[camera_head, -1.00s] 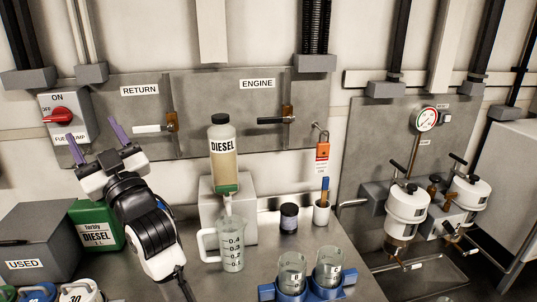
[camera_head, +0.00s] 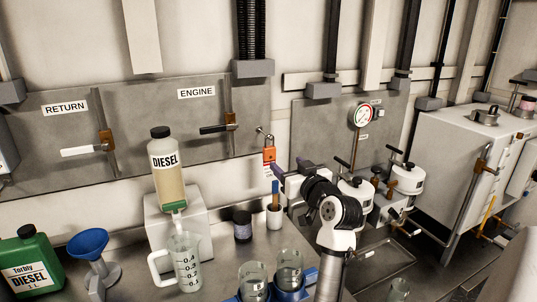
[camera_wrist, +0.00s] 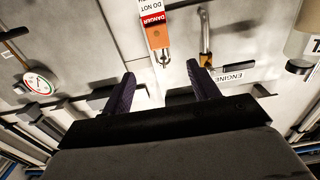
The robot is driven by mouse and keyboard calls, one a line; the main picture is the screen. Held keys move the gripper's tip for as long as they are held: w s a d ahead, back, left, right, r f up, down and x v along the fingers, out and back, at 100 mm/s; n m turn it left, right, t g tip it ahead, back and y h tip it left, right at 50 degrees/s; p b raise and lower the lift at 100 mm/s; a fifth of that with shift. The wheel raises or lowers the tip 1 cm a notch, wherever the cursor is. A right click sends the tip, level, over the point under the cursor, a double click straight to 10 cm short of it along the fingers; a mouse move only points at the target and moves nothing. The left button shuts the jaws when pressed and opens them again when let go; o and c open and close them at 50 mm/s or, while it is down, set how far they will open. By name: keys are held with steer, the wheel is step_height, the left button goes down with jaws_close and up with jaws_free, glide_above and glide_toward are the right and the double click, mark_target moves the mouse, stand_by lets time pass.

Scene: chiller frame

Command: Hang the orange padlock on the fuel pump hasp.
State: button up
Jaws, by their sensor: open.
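The orange padlock (camera_head: 269,154) hangs from a hook on the wall, right of the ENGINE panel, with a red and white danger tag below it. In the wrist view the padlock (camera_wrist: 158,37) appears upside down, its shackle towards the picture's middle. My gripper (camera_head: 287,167) is open and empty, just right of and slightly below the padlock in the head view. In the wrist view the padlock lies beyond and between the two purple fingertips (camera_wrist: 160,68), apparently apart from them. The fuel pump box (camera_head: 6,155) is cut off at the left edge; its hasp is not visible.
Valve handles (camera_head: 218,128) stick out from the wall. Filter bowls (camera_head: 354,195) stand right of my arm.

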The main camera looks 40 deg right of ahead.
mark_target(271, 148)
steer(key=p+x, duration=0.2)
steer(key=x, duration=0.5)
steer(key=shift+w+r, duration=0.1)
steer(key=shift+w, duration=0.2)
steer(key=shift+w+r+p, duration=0.1)
steer(key=shift+w+p, duration=0.25)
steer(key=shift+p, duration=0.05)
steer(key=p+x, duration=0.2)
steer(key=x, duration=0.1)
steer(key=shift+w+d, duration=0.15)
steer(key=shift+w, duration=0.05)
steer(key=shift+w+d, duration=0.1)
steer(key=shift+w, duration=0.35)
steer(key=c, duration=1.1)
steer(key=shift+c, duration=0.3)
